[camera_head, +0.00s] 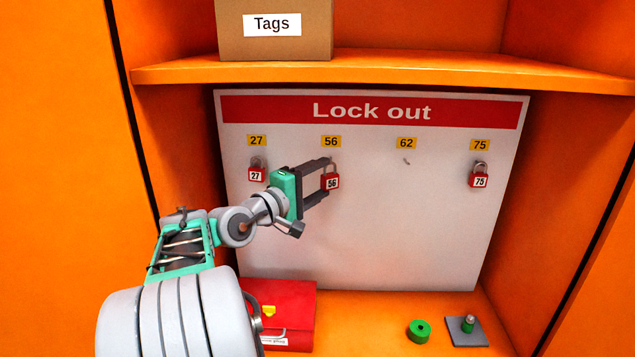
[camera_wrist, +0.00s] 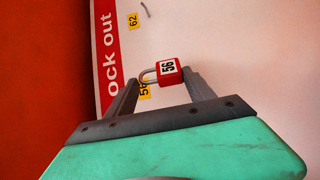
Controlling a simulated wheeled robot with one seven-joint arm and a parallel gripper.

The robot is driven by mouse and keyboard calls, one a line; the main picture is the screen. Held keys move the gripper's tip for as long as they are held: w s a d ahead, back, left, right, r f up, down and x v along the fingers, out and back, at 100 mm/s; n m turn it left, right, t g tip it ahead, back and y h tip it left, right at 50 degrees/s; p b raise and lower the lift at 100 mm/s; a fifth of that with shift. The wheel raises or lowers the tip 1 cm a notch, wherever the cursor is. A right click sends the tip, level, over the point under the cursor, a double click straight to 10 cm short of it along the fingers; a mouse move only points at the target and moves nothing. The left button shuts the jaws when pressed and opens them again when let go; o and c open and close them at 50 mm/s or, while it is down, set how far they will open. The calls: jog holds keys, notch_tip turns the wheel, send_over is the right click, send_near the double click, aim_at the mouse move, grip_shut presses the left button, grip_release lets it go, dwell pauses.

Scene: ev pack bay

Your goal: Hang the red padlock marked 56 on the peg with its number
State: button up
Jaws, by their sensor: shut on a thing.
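The red padlock marked 56 (camera_head: 331,182) is upright between the fingers of my gripper (camera_head: 325,180), just below the yellow 56 label (camera_head: 331,141). The gripper is shut on it. In the wrist view the padlock (camera_wrist: 168,72) sits between the fingertips (camera_wrist: 162,82), its shackle toward the label (camera_wrist: 145,90). The peg under the 56 label is hidden by the fingers and padlock, so I cannot tell whether the shackle is around it. The white Lock out board (camera_head: 400,230) stands upright behind.
Red padlocks hang under labels 27 (camera_head: 256,174) and 75 (camera_head: 480,181). The 62 peg (camera_head: 406,161) is bare. Below are a red case (camera_head: 287,305), a green round part (camera_head: 419,330) and a grey plate with a post (camera_head: 467,332). A Tags box (camera_head: 274,45) stands on the shelf above (camera_head: 400,67).

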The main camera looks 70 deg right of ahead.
jog(key=shift+w+d+f+p, duration=0.2)
jog(key=shift+w+d, duration=0.05)
jog(key=shift+d, duration=0.9)
jog(key=shift+w+d+f+p, duration=0.2)
jog(key=shift+w+d+f, duration=0.1)
jog(key=shift+d, duration=0.9)
jog(key=shift+w+d+f+p, duration=0.15)
jog(key=shift+w+d+p, duration=0.1)
jog(key=shift+d, duration=0.9)
jog(key=o, duration=1.6)
jog(key=shift+o, duration=0.2)
